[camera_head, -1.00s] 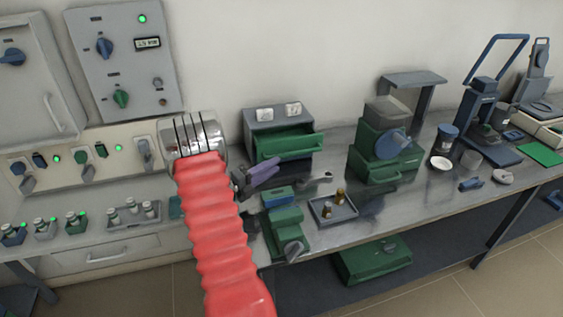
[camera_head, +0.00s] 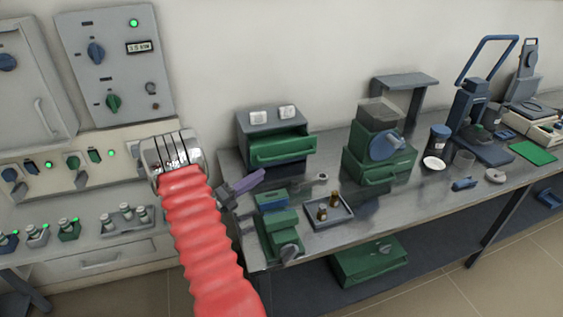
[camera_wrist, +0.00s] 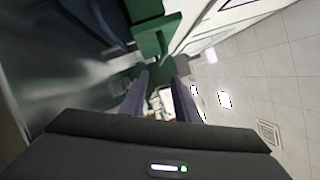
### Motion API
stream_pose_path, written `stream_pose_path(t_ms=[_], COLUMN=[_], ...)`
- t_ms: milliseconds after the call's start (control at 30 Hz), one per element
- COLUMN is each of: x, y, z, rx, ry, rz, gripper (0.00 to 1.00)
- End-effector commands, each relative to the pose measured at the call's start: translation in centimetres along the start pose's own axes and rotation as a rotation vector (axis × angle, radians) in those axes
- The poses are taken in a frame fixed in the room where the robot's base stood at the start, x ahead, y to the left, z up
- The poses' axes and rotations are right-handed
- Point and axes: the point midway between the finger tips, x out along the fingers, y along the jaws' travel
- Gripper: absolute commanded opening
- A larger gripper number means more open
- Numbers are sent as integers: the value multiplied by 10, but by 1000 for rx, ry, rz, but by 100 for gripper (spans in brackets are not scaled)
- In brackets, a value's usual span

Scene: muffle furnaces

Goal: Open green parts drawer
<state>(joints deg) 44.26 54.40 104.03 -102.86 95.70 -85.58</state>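The green parts drawer (camera_head: 283,152) sits in a grey cabinet (camera_head: 262,123) on the bench. It stands pulled out, with its handle on the front and its open top showing. My gripper (camera_head: 250,182), with purple fingers, is in front of the drawer and to its left, apart from the handle. In the wrist view my gripper (camera_wrist: 161,92) shows its two fingers spread with a gap between them and nothing held. A green block-like part (camera_wrist: 152,38) shows beyond the fingers there; I cannot tell whether it is the drawer.
A green device (camera_head: 280,225) and a tray (camera_head: 328,212) with small brass parts stand in front of the drawer. A green machine (camera_head: 380,150) is to the right. Control panels (camera_head: 117,65) are at the left. Bare bench lies between the tray and green machine.

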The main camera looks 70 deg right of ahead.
Motion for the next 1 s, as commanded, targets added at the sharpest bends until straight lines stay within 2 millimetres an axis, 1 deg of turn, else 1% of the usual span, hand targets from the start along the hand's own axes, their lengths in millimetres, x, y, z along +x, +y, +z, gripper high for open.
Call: stream_pose_path(t_ms=[67,167,567,667,767,1000], x=[-4,-6,-4,2,13,48], y=[4,5,5,4,4,2], z=[-1,-1,-1,-1,-2,-2], rx=[55,97,102,102,101,102], ry=[-4,-7,-7,-6,-5,-4], rz=[-23,-40,-42,-43,-43,-44], gripper=[29,29,29,29,29,29])
